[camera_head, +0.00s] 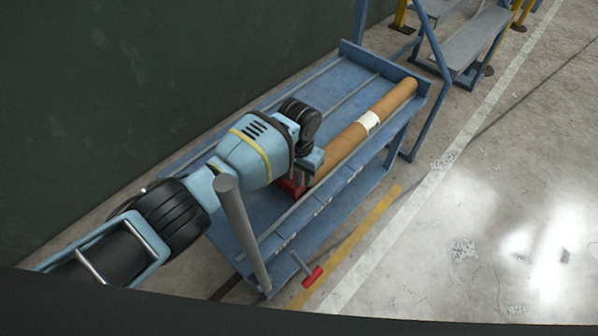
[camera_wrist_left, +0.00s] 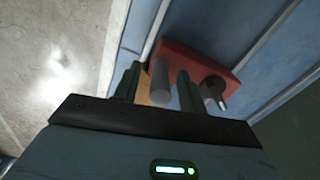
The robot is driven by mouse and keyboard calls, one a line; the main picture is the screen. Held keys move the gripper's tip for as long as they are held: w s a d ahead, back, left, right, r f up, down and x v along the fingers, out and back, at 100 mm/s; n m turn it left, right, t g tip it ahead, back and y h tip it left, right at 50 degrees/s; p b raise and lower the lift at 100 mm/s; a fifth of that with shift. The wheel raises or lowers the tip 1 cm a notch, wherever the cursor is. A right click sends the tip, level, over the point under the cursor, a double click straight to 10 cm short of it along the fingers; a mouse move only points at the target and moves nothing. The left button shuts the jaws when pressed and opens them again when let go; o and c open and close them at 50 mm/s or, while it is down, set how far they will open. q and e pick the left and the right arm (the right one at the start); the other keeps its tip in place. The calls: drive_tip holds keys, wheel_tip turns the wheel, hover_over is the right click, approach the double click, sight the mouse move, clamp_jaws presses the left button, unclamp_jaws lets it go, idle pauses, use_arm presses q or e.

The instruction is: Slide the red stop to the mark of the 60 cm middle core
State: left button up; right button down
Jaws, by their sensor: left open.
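The red stop (camera_head: 290,187) sits on the blue rack (camera_head: 225,204) at the near end of a long brown core (camera_head: 345,143) with a white label. My left gripper (camera_head: 306,172) is over the stop and partly hides it. In the left wrist view the stop (camera_wrist_left: 198,58) is a red block with a grey peg (camera_wrist_left: 159,82) and a dark knob (camera_wrist_left: 214,88). My open left gripper (camera_wrist_left: 157,88) has the peg between its fingers, with gaps visible on both sides. Small pale marks (camera_head: 322,208) on the rack's front rail are too small to read. My right gripper is not in view.
A grey post (camera_head: 240,230) stands in front of my left arm. A dark green wall (camera_head: 130,80) runs behind the rack. The floor to the right is clear; grey benches (camera_head: 475,42) stand farther back.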

use_arm(q)
wheel_tip(320, 180, up, 7)
drive_tip(key=shift+f+p, duration=0.1)
drive_tip(key=shift+p, duration=0.7)
drive_tip(key=shift+r, duration=0.55)
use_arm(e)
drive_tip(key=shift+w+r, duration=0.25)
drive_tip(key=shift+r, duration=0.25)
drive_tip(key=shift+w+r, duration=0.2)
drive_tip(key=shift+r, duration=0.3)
use_arm(q)
drive_tip(key=shift+f, duration=0.1)
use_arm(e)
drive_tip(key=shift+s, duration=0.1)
